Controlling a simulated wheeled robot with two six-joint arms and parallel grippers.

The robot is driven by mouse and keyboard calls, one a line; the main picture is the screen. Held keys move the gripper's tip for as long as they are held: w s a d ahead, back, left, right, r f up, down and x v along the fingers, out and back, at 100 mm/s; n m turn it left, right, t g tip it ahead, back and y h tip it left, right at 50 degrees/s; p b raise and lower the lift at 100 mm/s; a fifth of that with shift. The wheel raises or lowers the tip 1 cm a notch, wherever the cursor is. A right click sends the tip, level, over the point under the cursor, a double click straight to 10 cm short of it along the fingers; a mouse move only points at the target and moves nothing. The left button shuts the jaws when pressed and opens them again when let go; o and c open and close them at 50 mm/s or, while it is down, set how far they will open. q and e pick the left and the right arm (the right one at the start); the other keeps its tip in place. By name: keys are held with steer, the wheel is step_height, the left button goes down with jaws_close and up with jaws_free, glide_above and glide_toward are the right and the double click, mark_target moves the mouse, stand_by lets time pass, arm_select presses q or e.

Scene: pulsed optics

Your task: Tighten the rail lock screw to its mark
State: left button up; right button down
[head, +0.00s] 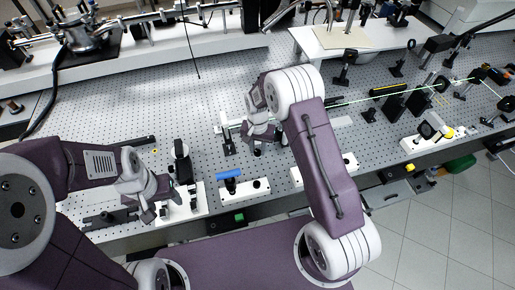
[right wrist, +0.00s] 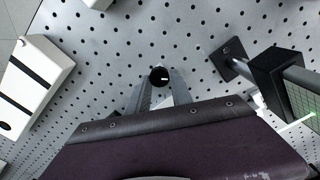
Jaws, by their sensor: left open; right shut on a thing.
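A round black knob (right wrist: 160,76) with a short white mark on its face shows in the right wrist view; it looks like the rail lock screw. My right gripper (right wrist: 162,88) is shut on it, one finger on each side. In the head view my right gripper (head: 257,146) points down at the breadboard, and the knob there is small and partly hidden. The rail and any target mark cannot be made out clearly. My left gripper (head: 158,208) is open and empty, low beside a white base plate (head: 192,203) at the front left.
The perforated optical table (head: 190,90) carries a white plate with a blue-topped part (head: 228,173) near its front edge. In the right wrist view a black post mount (right wrist: 275,72) stands right of the knob. A green beam (head: 375,97) crosses the right side.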

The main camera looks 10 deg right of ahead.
steer(key=m, duration=0.4)
steer(key=shift+w+d+r+m, duration=0.1)
steer(key=shift+w+r+m, duration=0.05)
steer(key=shift+m, duration=0.15)
steer(key=m, duration=0.4)
steer(key=shift+m, duration=0.3)
steer(key=c, duration=1.1)
jaws_free()
steer(key=shift+c, duration=0.2)
steer(key=shift+s, duration=0.25)
